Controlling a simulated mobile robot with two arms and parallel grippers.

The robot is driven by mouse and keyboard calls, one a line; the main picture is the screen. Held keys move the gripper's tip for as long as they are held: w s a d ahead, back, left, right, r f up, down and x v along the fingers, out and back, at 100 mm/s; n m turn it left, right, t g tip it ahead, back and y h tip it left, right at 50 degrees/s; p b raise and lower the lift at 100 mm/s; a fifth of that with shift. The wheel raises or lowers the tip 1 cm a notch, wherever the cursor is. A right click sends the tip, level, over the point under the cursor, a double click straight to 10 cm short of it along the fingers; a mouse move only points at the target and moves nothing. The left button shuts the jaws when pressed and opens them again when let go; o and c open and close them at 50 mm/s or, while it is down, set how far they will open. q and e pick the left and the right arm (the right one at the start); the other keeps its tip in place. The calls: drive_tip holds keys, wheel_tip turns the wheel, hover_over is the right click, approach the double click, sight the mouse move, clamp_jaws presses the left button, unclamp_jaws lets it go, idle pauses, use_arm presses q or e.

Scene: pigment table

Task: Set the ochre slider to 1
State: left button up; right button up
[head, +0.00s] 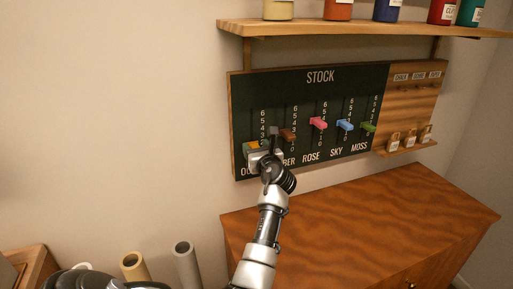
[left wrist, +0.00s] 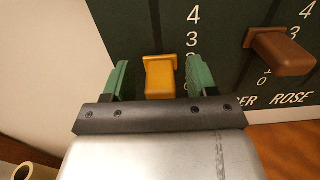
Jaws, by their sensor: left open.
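The ochre slider (left wrist: 160,78) is a yellow-orange knob on the dark green stock board (head: 310,90). In the left wrist view its base is about level with the 2 mark; the lower ochre marks are hidden by a finger. My left gripper (left wrist: 158,72) is open, with one green finger on each side of the slider and gaps visible between fingers and knob. In the head view the left gripper (head: 253,149) is at the board's lower left and mostly hides the ochre slider.
The brown umber slider (left wrist: 280,52) is just right of my gripper. Pink (head: 318,123), blue (head: 345,125) and green (head: 367,127) sliders stand farther right. A shelf (head: 350,28) with jars is above; a wooden cabinet (head: 370,215) is below. Free room lies left of the board.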

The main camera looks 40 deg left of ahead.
drive_tip(key=shift+d, duration=0.25)
use_arm(q)
drive_tip(key=shift+c, duration=0.9)
clamp_jaws()
drive_tip(key=shift+f, duration=1.35)
use_arm(e)
drive_tip(key=shift+s+d+f, duration=0.15)
drive_tip(key=shift+d+f, duration=0.05)
drive_tip(key=shift+d, duration=0.1)
use_arm(q)
drive_tip(key=shift+o, duration=0.9)
unclamp_jaws()
drive_tip(key=shift+d, duration=0.1)
